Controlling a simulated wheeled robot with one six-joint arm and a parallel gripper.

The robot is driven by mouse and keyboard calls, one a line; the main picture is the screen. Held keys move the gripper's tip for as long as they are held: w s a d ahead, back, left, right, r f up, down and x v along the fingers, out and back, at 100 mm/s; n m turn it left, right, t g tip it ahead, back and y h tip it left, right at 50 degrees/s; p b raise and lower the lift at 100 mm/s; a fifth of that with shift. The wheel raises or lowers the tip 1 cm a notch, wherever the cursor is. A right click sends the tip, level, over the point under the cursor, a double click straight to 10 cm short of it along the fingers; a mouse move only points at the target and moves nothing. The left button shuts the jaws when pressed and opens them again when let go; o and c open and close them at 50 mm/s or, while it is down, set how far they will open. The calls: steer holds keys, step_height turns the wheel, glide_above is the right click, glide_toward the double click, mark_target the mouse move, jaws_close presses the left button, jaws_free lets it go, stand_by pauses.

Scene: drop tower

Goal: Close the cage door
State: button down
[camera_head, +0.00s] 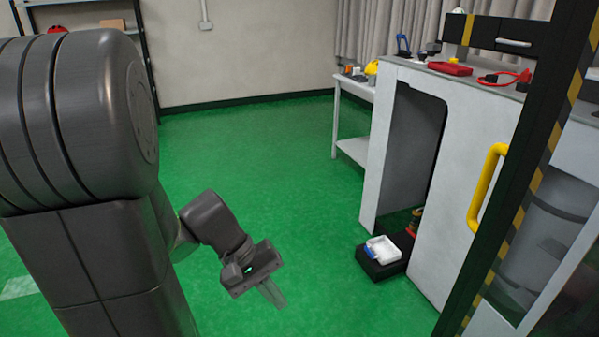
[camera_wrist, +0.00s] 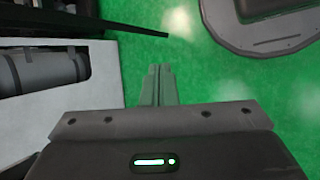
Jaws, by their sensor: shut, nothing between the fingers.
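A black post with yellow hazard stripes (camera_head: 520,180) stands slanted at the right of the head view, and a yellow handle (camera_head: 486,188) shows along its left side. This looks like the edge of the cage door, but most of the door is out of frame. I cannot tell how far it stands open. My gripper (camera_head: 272,294) is low over the green floor, left of the post and well apart from the handle. In the wrist view my gripper (camera_wrist: 160,72) has its fingers together and empty. The handle does not show clearly there.
A white cabinet (camera_head: 470,130) with a dark opening stands behind the post. A black block with a white tray (camera_head: 382,249) juts out at its foot. Tools and a red case (camera_head: 450,68) lie on top. Green floor (camera_head: 290,150) is free in the middle.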

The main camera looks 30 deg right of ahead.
steer(key=s+d+r+m+g+p, duration=0.25)
steer(key=d+r+m+g, duration=0.3)
steer(key=d, duration=0.95)
steer(key=s+d+r+m+g+p, duration=0.1)
steer(key=d+r+m+g+p, duration=0.35)
steer(key=d, duration=1.15)
steer(key=s+m+g, duration=0.1)
steer(key=s, duration=1.1)
steer(key=shift+d+r+m+g+h+p, duration=0.2)
steer(key=shift+d+m+g+h+p, duration=0.1)
steer(key=shift+m+g+h, duration=0.1)
steer(key=shift+s+a, duration=0.1)
steer(key=shift+s, duration=0.05)
